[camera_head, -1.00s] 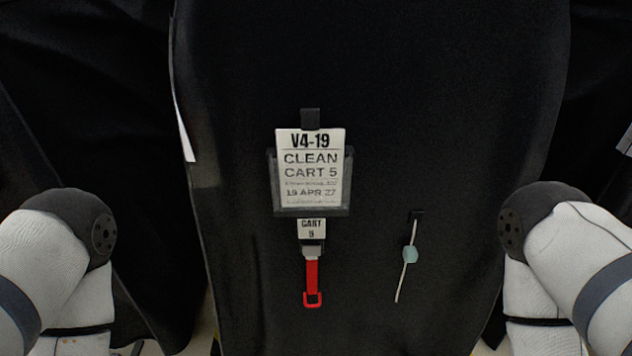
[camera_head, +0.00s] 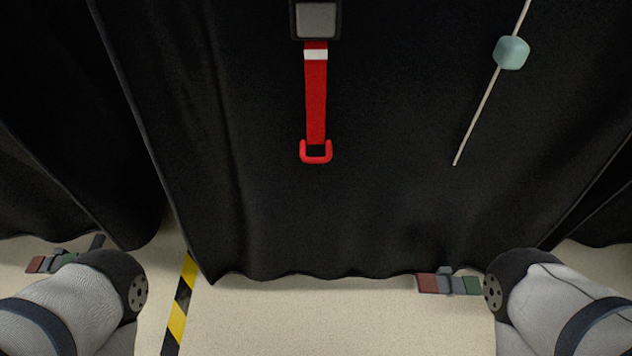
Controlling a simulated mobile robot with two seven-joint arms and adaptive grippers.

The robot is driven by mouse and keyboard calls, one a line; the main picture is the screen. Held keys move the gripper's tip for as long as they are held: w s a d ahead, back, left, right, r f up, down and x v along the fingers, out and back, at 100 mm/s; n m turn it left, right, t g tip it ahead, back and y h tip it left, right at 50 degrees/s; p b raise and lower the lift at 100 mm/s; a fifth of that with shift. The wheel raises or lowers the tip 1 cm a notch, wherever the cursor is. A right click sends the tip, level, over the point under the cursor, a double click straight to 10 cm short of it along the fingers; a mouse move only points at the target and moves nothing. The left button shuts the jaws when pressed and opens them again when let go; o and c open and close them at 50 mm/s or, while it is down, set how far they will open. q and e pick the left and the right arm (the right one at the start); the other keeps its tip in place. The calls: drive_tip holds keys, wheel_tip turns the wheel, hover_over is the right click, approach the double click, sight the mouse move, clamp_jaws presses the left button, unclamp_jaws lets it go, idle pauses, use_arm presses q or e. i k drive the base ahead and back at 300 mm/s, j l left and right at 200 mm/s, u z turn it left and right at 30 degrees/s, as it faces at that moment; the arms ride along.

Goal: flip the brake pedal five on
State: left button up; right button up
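A brake pedal (camera_head: 448,283) pokes out from under the hem of the covered cart (camera_head: 330,220) ahead, low at the right. It has a red-brown end on the left, a grey middle and a green end on the right. My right arm's rounded joint is close to its green end in the picture. I cannot tell which end is pressed down. Neither gripper shows; only arm links come in at both lower corners. The cart's number tag is out of view above.
A red strap with a loop (camera_head: 316,100) and a cord with a pale teal bead (camera_head: 511,53) hang on the black cover. Another pedal (camera_head: 55,262) shows under the left cart. Yellow-black tape (camera_head: 181,305) marks the floor. Pale floor in front is clear.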

sight(427, 282)
drive_tip(key=k+z, duration=0.1)
drive_tip(key=z, duration=0.4)
drive_tip(key=k+l+z, duration=0.1)
drive_tip(key=z, duration=0.4)
drive_tip(key=l+z, duration=0.15)
drive_tip(key=l, duration=0.25)
